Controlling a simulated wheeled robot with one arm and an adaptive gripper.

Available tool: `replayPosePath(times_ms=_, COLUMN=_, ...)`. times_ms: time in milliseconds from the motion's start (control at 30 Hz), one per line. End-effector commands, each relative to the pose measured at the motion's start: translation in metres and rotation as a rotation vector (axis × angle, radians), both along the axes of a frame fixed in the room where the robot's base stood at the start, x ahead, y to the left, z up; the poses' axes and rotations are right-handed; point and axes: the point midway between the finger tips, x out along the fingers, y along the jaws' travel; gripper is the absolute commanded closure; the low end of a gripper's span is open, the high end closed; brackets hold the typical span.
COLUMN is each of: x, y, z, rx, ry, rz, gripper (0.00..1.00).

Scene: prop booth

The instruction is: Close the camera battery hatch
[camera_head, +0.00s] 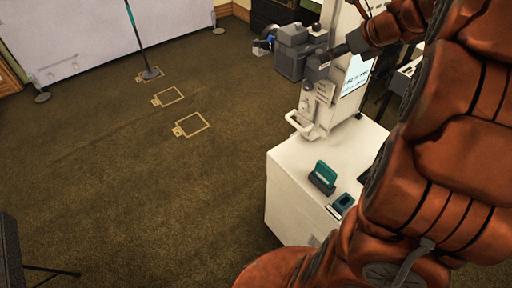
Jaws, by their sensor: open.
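A dark grey boxy camera (290,62) is at the top centre, with a bluish lens-like part (262,46) on its left side. The battery hatch is too small to make out, so I cannot tell how far open it is. My gripper (328,58) is open beside the camera's right side, at the end of my orange-brown arm. I cannot tell whether its fingers touch the camera or a hatch.
A white stand with a lit screen (356,75) rises behind my gripper. Below it, a white cabinet (287,197) bears a teal item in a dark holder (322,178) and a small teal-topped box (342,203). The carpet at left is mostly clear, with taped outlines (192,125) and a thin pole (134,30).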

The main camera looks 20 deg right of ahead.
Motion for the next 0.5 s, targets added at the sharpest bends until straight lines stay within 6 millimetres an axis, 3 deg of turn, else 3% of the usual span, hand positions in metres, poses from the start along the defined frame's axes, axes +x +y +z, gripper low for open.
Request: replayPosePath(times_ms=500, x=-0.013, y=-0.003, z=-0.009, rx=0.081, ry=-0.222, rz=-0.001, gripper=0.55)
